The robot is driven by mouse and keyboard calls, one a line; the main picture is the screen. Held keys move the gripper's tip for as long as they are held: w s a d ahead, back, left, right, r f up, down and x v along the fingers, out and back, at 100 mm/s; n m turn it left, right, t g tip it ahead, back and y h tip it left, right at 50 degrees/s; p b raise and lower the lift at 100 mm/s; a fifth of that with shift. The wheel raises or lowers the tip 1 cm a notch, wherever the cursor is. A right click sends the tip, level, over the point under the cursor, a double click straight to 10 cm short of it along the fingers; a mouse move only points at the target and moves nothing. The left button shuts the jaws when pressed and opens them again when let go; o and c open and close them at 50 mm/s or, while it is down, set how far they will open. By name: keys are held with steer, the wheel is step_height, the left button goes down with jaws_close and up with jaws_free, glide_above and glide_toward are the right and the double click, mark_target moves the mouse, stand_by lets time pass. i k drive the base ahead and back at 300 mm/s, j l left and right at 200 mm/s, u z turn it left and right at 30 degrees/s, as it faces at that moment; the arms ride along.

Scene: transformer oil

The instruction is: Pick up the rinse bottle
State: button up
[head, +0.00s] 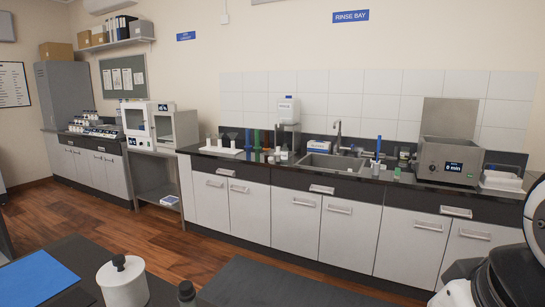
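I cannot tell for certain which thing is the rinse bottle. A white labelled container (288,109) stands raised on a stand at the back of the counter, left of the sink. Small bottles and jars (279,155) stand below it on the counter, too small to tell apart. A blue upright item (378,147) stands right of the sink. A dark capped bottle (187,294) is cut off by the bottom edge in the foreground. Part of my arm shows at the lower right, but my gripper is out of view.
A sink (331,161) with a tap is set in the dark counter under the "RINSE BAY" sign (351,16). A grey bath (450,160) reading "0 min" stands at right. A white lidded pot (122,284) is in the foreground. Wooden floor (140,240) lies open at left.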

mark_target(284, 151)
steer(key=i+l+z, duration=0.2)
steer(key=i+l, duration=0.15)
steer(key=i+l+z, duration=0.2)
steer(key=i, duration=0.35)
steer(key=i+l+z, duration=0.2)
steer(key=i, duration=0.25)
steer(key=i+j+u, duration=0.1)
steer(key=i+u, duration=0.3)
steer(key=i+l+u, duration=0.15)
steer(key=i+u, duration=0.2)
steer(key=i, duration=0.3)
steer(key=i+l+u, duration=0.2)
steer(key=i+u, duration=0.65)
steer(key=i, duration=0.65)
steer(key=i+j+z, duration=0.15)
steer(key=i+z, duration=0.3)
steer(key=i+j+z, duration=0.9)
steer(key=i, duration=0.1)
